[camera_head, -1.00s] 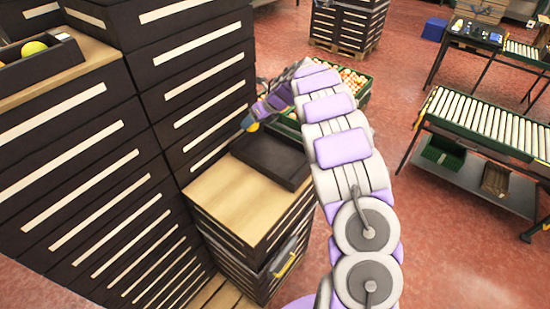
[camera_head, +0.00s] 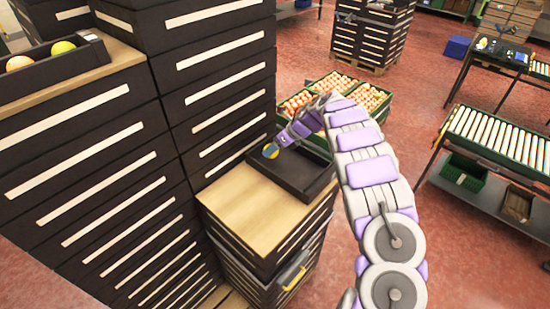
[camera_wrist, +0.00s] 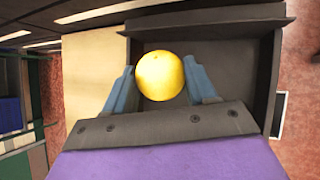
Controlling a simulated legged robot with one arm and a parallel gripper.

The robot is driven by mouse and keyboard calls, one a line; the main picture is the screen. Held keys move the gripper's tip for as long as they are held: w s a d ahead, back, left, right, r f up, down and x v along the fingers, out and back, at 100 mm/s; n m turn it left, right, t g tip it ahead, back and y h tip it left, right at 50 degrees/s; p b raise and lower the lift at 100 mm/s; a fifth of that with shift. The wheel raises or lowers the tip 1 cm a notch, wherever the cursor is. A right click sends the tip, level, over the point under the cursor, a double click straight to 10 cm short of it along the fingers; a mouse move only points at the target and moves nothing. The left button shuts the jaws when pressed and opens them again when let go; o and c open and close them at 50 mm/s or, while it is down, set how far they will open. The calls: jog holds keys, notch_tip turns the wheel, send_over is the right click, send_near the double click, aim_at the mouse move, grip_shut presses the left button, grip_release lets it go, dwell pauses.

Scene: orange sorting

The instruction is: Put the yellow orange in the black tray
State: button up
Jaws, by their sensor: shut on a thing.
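The yellow orange (camera_wrist: 160,75) is between the two blue fingers of my gripper (camera_wrist: 161,86) in the wrist view, and the fingers are shut on it. The black tray (camera_head: 311,188) stands on a wooden-topped stack of crates. In the head view my gripper is at the tray's left side. In the wrist view the tray (camera_wrist: 262,75) lies behind the orange. How high the orange is above the tray is hard to tell.
A wooden top (camera_head: 240,208) is bare to the left of the tray. Tall black crate stacks (camera_head: 205,90) rise at the left. Another black tray (camera_head: 95,55) there holds an orange fruit and a yellow-green one. Green crates of oranges (camera_head: 375,118) stand behind my arm.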

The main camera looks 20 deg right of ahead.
aim_at(274, 155)
notch_tip(274, 155, down, 4)
jog(key=shift+r+b, duration=0.1)
jog(key=shift+b, duration=0.2)
jog(key=o, duration=0.8)
